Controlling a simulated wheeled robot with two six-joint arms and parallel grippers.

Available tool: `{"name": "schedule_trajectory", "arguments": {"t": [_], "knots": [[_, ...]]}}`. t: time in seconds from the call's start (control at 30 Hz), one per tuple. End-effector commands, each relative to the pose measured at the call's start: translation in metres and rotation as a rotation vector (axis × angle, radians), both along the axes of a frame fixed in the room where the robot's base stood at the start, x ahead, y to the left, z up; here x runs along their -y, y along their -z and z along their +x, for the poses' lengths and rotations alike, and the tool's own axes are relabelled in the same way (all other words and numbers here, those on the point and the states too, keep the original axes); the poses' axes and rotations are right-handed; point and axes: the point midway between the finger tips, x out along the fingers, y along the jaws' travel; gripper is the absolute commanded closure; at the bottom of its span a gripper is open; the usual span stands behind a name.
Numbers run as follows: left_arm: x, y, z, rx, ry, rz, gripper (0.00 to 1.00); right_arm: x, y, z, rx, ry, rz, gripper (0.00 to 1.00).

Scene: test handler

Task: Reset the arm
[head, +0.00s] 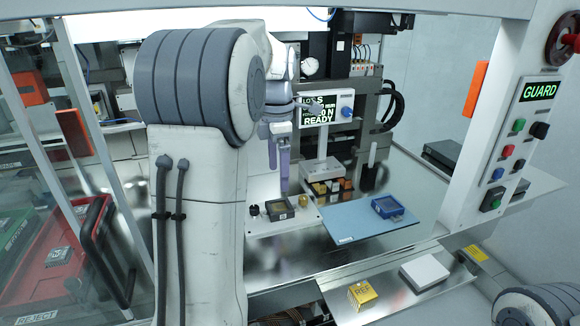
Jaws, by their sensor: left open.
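My left arm comes in large from the left and fills the centre-left of the head view. Its gripper (279,170), with pale purple fingers pointing down, is open and hangs inside the machine. It is above and behind a dark square holder (280,208) on a white plate (256,226). I see nothing between the fingers. The upright arm link hides part of the machine behind it. My right gripper is not in view; only a rounded part of my own body shows at the bottom right.
A blue mat (345,222) carries a blue square holder (387,207). A yellow REF block (362,293) and a white block (425,272) lie on the front ledge. A lit display (319,109) reads READY. A GUARD panel (515,140) stands right, a red REJECT bin (40,285) left.

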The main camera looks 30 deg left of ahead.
Motion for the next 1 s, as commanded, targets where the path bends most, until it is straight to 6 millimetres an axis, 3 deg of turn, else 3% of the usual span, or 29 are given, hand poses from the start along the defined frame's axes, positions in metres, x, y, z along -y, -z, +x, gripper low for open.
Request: {"name": "schedule_trajectory", "arguments": {"t": [0.17,0.53,0.6,1.0], "knots": [[0.0,0.012,0.0,-0.003,0.0,-0.001,0.0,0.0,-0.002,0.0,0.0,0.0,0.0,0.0],[0.001,0.076,-0.001,-0.006,0.0,-0.003,0.0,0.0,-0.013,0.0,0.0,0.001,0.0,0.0],[0.0,0.089,0.001,0.0,0.0,0.0,0.0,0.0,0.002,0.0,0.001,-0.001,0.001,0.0],[0.0,0.095,0.001,0.0,0.0,0.0,0.0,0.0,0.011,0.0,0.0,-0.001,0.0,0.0]]}}
